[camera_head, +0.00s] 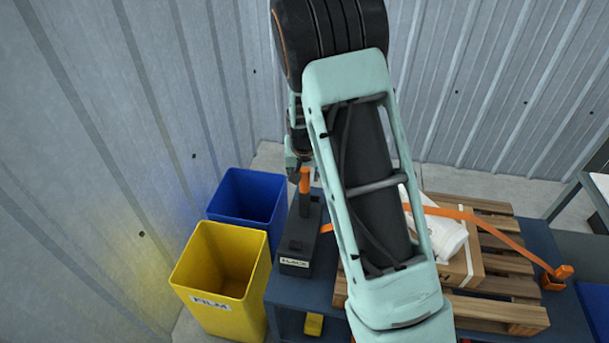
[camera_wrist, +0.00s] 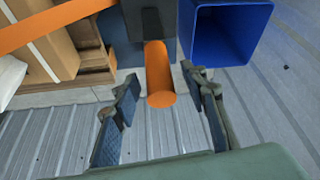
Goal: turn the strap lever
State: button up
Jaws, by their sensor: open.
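The strap lever has an orange cylindrical handle (camera_head: 305,181) that stands up from a dark block (camera_head: 298,236) on the left of the blue table. In the wrist view the orange handle (camera_wrist: 159,75) points toward the camera, between my two fingers. My gripper (camera_wrist: 160,82) is open, with one finger on each side of the handle and a visible gap on both sides. In the head view my gripper (camera_head: 297,164) is at the top of the handle, partly hidden by my arm. The orange strap (camera_head: 480,218) runs over the load; it also shows in the wrist view (camera_wrist: 50,22).
A wooden pallet (camera_head: 497,310) holds a cardboard box (camera_head: 458,270) and a white wrapped item (camera_head: 445,235), partly behind my arm. A yellow bin (camera_head: 205,259) and a blue bin (camera_head: 245,184) stand left of the table. Corrugated metal walls are close behind and left.

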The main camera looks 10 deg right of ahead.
jog(key=shift+x, duration=0.8)
grip_shut()
